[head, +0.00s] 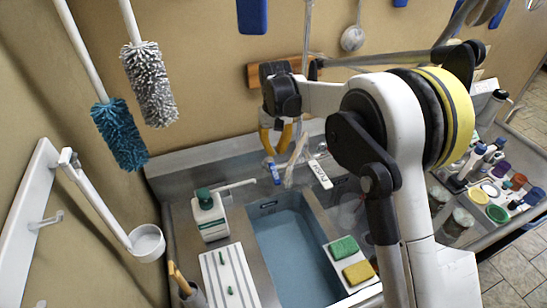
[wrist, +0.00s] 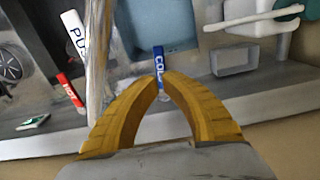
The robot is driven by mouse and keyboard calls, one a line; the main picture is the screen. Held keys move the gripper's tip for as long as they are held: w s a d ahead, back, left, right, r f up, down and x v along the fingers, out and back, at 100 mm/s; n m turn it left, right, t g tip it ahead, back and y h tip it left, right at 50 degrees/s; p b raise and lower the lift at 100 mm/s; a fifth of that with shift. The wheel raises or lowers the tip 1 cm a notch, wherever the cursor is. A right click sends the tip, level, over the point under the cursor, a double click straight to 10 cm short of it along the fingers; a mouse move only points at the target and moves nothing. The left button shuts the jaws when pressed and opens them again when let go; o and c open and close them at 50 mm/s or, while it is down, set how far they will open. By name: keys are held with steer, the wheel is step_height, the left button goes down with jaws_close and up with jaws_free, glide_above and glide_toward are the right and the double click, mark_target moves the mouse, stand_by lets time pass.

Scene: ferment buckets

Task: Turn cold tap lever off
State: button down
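The blue cold tap lever (head: 273,173) stands behind the sink, pointing toward the basin. In the wrist view the blue lever (wrist: 158,62), lettered "COLD" in part, shows just beyond my fingertips. My gripper (head: 268,154) reaches down from above at the lever's wall-side end. Its yellow fingers are drawn together, and the tips (wrist: 161,77) almost meet at the lever. They overlap its near end in the picture. I cannot tell whether they touch or pinch it. A pale piece below the lever shows between the fingers.
Left of the fingers in the wrist view are a red hot lever (wrist: 70,93), a white lettered paddle (wrist: 74,32) and an upright pipe (wrist: 97,60). A soap bottle (head: 210,216) stands left of the basin (head: 292,250); sponges (head: 344,247) lie at its right. The wall is close behind.

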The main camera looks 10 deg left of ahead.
mark_target(274, 171)
steer(key=s+a+f+n+t+h+b, duration=0.1)
steer(key=s+a+n+b, duration=0.15)
steer(key=a+n, duration=0.45)
steer(key=s+a+f+n+h+b, duration=0.1)
steer(key=a+f+n+h+b, duration=0.15)
steer(key=n, duration=0.75)
steer(key=w+d+f+b, duration=0.2)
steer(key=d+f, duration=0.4)
steer(key=f, duration=0.2)
steer(key=shift+w+f+y, duration=0.3)
steer(key=shift+y, duration=0.15)
steer(key=shift+d, duration=0.1)
steer(key=shift+w+d+b, duration=0.2)
steer(key=shift+d+b, duration=0.35)
steer(key=shift+d, duration=0.3)
